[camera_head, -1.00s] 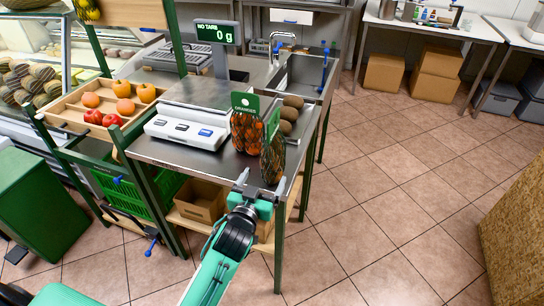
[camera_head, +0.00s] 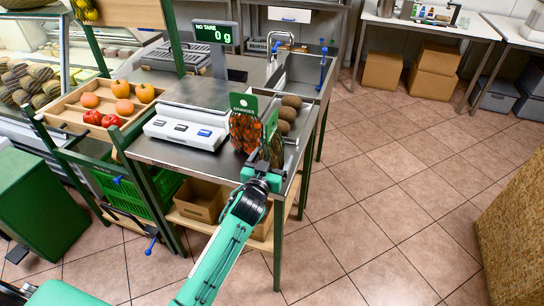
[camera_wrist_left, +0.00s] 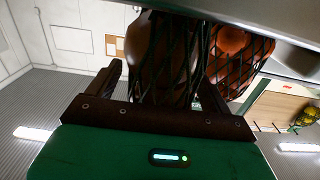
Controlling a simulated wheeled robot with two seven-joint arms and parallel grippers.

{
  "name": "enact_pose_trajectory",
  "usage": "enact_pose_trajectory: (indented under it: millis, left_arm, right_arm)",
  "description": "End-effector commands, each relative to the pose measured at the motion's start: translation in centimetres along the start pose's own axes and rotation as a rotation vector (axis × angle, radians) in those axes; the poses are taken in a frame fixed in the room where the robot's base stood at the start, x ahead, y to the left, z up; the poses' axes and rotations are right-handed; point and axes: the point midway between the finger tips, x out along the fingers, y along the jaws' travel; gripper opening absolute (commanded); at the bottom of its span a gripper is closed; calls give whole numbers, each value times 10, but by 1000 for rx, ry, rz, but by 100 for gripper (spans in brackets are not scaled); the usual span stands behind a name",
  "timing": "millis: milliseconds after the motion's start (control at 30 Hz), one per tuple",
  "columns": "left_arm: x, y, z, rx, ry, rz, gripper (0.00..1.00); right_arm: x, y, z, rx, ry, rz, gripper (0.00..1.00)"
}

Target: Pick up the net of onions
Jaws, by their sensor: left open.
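The net of onions (camera_head: 277,148), brown bulbs in dark mesh, stands at the front right corner of the steel counter. My left gripper (camera_head: 268,172) is right in front of it and hides its lower part. In the left wrist view, the net (camera_wrist_left: 160,55) fills the space between the two open fingers (camera_wrist_left: 162,92), which lie on either side of it. I cannot tell whether either finger touches the mesh. My right gripper is not in view.
A net of oranges (camera_head: 244,133) with a green label stands close beside the onions, on the left. A scale (camera_head: 187,128) is farther left on the counter (camera_head: 170,153). Brown round produce (camera_head: 290,108) lies behind.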

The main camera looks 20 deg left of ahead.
Motion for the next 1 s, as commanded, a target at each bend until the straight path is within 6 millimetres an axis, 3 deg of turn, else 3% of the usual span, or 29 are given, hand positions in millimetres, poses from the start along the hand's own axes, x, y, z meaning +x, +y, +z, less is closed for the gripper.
enact_pose_trajectory:
  millis: [100,500,767,1000]
  left_arm:
    - [0,0,0,0,0,0,84]
    - [0,0,-2,-1,5,1,8]
    - [0,0,-5,-1,5,1,8]
    - [0,0,-28,1,9,2,8]
  right_arm:
    - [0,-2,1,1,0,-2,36]
    - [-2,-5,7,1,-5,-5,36]
    - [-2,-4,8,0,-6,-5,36]
    - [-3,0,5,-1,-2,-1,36]
